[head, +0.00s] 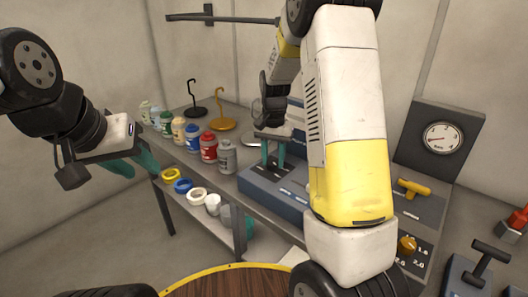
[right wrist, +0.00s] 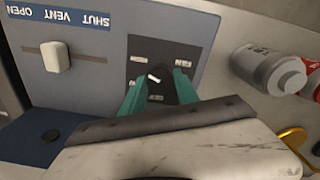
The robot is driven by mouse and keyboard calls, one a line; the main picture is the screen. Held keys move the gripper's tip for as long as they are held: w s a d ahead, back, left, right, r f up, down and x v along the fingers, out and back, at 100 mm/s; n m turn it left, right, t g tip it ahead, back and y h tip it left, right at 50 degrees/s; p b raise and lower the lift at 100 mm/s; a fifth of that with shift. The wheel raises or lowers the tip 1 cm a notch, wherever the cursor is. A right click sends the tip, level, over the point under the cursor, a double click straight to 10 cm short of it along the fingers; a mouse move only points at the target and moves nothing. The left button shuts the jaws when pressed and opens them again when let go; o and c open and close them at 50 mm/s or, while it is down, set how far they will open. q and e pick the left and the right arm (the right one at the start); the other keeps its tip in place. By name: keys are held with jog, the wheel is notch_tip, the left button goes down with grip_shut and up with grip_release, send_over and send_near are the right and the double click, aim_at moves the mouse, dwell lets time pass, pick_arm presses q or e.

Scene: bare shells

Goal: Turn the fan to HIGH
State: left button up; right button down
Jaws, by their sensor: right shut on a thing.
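The dark rotary knob (right wrist: 160,88) sits on a black square plate on the blue-grey panel, with small pale labels around it, too small to read. A white pointer mark shows on the knob, towards the plate's middle. I cannot tell which label it points at. My right gripper (right wrist: 158,92) has its teal fingers on both sides of the knob and is shut on it. In the head view the same gripper (head: 274,154) reaches down to the panel, and the knob is hidden there. My left gripper (head: 132,164) hangs open and empty at the left, clear of the bench.
Beside the knob is a white slider (right wrist: 55,57) under upside-down SHUT, VENT, OPEN labels. A grey bottle (head: 227,157) and several coloured jars stand left of the panel. A gauge (head: 438,139) and yellow handle (head: 414,187) are at the right.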

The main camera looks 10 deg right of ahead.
aim_at(273, 162)
jog(key=shift+w+r+m, duration=0.1)
jog(key=shift+m, duration=0.6)
jog(key=c, duration=0.9)
grip_release()
notch_tip(273, 162, up, 7)
jog(key=shift+r, duration=0.35)
